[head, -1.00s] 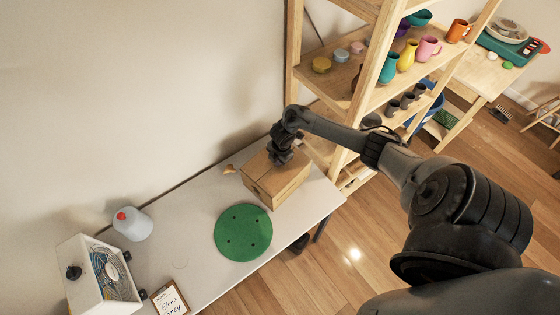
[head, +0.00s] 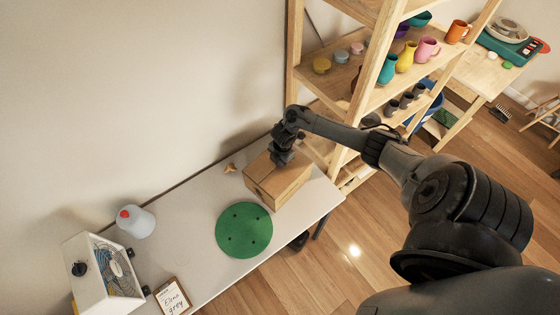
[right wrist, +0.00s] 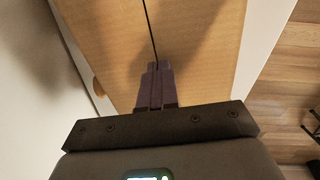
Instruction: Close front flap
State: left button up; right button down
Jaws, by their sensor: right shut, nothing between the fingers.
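A brown cardboard box (head: 283,186) stands on the light table near its far right end. In the right wrist view its top panels (right wrist: 205,50) lie flat on both sides of a thin dark seam. My right gripper (head: 281,158) is over the back part of the box top. In the right wrist view its shut fingers (right wrist: 156,75) point at the seam, with nothing between them. The fingertips are at or just above the cardboard; I cannot tell if they touch. My gripper hides part of the box top. My left gripper is not in view.
A green disc (head: 244,230) lies on the table (head: 190,230) in front of the box. A small orange-brown object (head: 230,168) lies left of the box. A wooden shelf (head: 335,97) stands close behind.

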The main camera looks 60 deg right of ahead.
jog(key=shift+r+p, duration=0.4)
jog(key=shift+r, duration=0.25)
notch_tip(320, 180, up, 3)
jog(key=p, duration=0.2)
jog(key=shift+p, duration=0.4)
notch_tip(320, 180, up, 7)
jog(key=g, duration=0.1)
send_over(287, 175)
notch_tip(287, 175, down, 2)
jog(key=s+a+f+g+y, duration=0.1)
jog(key=s+a+f+y, duration=0.1)
jog(key=s+a+f, duration=0.5)
jog(key=s+a+t+y+p, duration=0.1)
jog(key=s+a, duration=0.1)
jog(key=a, duration=0.7)
jog(key=s+a+t+y, duration=0.1)
jog(key=s+a, duration=0.1)
jog(key=a, duration=0.8)
jog(key=a+r+m+t, duration=0.3)
jog(key=a+r+m, duration=0.2)
jog(key=a+r, duration=0.2)
jog(key=d+r+m+h, duration=0.1)
jog(key=d+r+m, duration=0.2)
jog(key=r, duration=0.4)
jog(key=w+d+r+m+h+p, duration=0.1)
jog(key=d+r+m+h, duration=0.1)
jog(key=d+r+m, duration=0.2)
notch_tip(287, 175, up, 3)
jog(key=shift+m+h, duration=0.3)
jog(key=shift+m, duration=0.3)
